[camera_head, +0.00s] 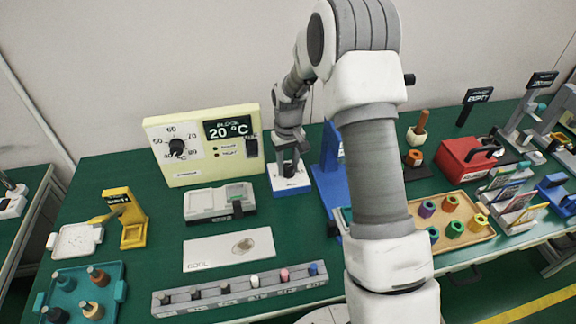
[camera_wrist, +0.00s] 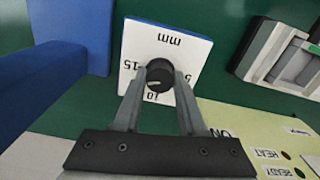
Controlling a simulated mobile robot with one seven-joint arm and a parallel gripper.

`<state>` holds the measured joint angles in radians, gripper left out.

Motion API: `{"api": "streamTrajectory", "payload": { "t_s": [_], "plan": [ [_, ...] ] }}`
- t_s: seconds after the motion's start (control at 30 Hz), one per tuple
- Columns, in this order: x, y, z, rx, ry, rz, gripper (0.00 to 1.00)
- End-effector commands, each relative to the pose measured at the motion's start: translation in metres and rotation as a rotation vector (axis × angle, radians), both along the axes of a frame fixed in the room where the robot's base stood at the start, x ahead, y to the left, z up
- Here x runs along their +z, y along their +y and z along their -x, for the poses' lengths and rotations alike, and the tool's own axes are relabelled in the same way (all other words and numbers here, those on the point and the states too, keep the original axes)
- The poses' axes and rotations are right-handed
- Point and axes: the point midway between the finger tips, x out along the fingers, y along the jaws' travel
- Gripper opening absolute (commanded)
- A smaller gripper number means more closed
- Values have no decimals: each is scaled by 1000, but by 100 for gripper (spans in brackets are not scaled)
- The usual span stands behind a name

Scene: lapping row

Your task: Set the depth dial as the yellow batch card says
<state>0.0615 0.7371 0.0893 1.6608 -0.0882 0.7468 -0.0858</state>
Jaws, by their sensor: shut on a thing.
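The depth dial is a black round knob (camera_wrist: 159,74) on a white plate (camera_wrist: 141,43) marked "mm", with 15 and 10 readable upside down in the wrist view. My gripper (camera_wrist: 160,80) is shut on the knob, one finger on each side. A pale mark on the knob faces roughly towards the 10 side; its exact reading is unclear. In the head view my gripper (camera_head: 288,168) is over the dial's blue and white block (camera_head: 291,184). Several cards, one yellowish (camera_head: 529,214), stand at the right; their writing is too small to read.
A cream heater panel (camera_head: 208,171) showing 20 °C stands left of my gripper. A blue stand (camera_head: 331,180) is close on its right. In front are a grey device (camera_head: 207,207), a white COOL plate (camera_head: 205,254) and a rack of pegs (camera_head: 184,302).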

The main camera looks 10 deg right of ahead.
Motion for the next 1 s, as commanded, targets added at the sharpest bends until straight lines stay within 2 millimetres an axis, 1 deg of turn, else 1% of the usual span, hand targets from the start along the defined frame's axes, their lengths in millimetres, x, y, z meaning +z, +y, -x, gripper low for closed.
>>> {"api": "streamTrajectory", "payload": {
  "t_s": [0.2, 0.4, 0.7, 1.0],
  "plan": [
    [0, 0, 1, -171, 2, 1, 0],
    [0, -1, 1, -282, 2, 1, 0],
    [0, 0, 1, -360, 3, 0, 0],
    [0, 0, 1, -370, 3, 0, 0]
  ]
}}
